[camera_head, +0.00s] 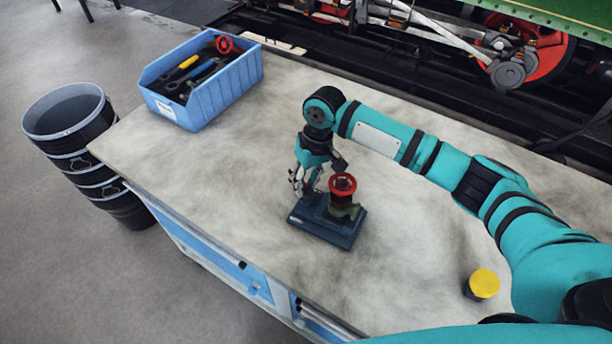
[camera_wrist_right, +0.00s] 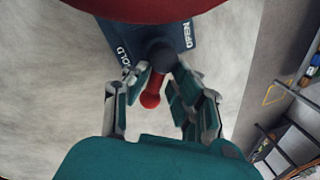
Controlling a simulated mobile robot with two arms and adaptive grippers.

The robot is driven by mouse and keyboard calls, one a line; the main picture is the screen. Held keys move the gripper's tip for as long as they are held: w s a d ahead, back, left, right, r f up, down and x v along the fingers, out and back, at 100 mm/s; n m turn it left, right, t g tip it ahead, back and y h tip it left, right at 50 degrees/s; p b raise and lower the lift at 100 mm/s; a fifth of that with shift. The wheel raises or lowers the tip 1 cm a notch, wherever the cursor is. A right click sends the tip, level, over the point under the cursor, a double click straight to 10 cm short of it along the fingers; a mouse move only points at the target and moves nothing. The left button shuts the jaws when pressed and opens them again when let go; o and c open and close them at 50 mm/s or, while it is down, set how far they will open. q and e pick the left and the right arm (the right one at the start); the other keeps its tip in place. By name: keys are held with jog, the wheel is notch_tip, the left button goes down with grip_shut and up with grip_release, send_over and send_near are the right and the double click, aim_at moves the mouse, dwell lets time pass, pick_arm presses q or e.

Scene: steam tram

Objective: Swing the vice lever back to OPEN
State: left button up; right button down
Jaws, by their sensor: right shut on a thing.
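The vice has a dark blue base (camera_head: 327,230) on the workbench, with a red round part (camera_head: 342,184) on top. In the right wrist view the base plate (camera_wrist_right: 125,38) carries the word OPEN at the right and a partly covered word ending in OLD at the left. The red lever (camera_wrist_right: 152,92) with a ball end comes out from a dark pivot (camera_wrist_right: 161,57) towards my wrist. My right gripper (camera_wrist_right: 157,88) is shut on the lever, its fingers on both sides of it. In the head view the right gripper (camera_head: 304,184) hides the lever. My left gripper is not in view.
A blue bin (camera_head: 222,95) with tools stands at the back left of the workbench (camera_head: 235,170). A yellow-topped knob (camera_head: 484,283) is at the right front. Black buckets (camera_head: 75,130) stand on the floor at left. The bench around the vice is clear.

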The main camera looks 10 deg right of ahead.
jog(key=n+p, duration=0.2)
jog(key=n, duration=0.1)
jog(key=shift+a+r+n+g, duration=0.15)
jog(key=shift+a+n+g, duration=0.05)
jog(key=shift+n+g, duration=0.1)
jog(key=n, duration=0.1)
jog(key=n+p, duration=0.1)
jog(key=n, duration=0.1)
jog(key=shift+s+a+n+g+h, duration=0.2)
jog(key=shift+a+n+g+h, duration=0.1)
jog(key=shift+h, duration=0.1)
jog(key=n, duration=0.1)
jog(key=n+p, duration=0.1)
jog(key=n, duration=0.2)
jog(key=shift+s+a+n+h, duration=0.2)
jog(key=shift+s+n+h, duration=0.1)
jog(key=shift+h, duration=0.1)
jog(key=n, duration=0.2)
jog(key=n+p, duration=0.1)
jog(key=n, duration=0.1)
jog(key=shift+s+h, duration=0.25)
jog(key=shift+h, duration=0.15)
jog(key=shift+a+n, duration=0.1)
jog(key=shift+n, duration=0.2)
jog(key=c, duration=1.3)
grip_release()
jog(key=shift+o, duration=0.2)
notch_tip(320, 180, up, 12)
jog(key=w, duration=0.2)
jog(key=shift+w+f, duration=0.2)
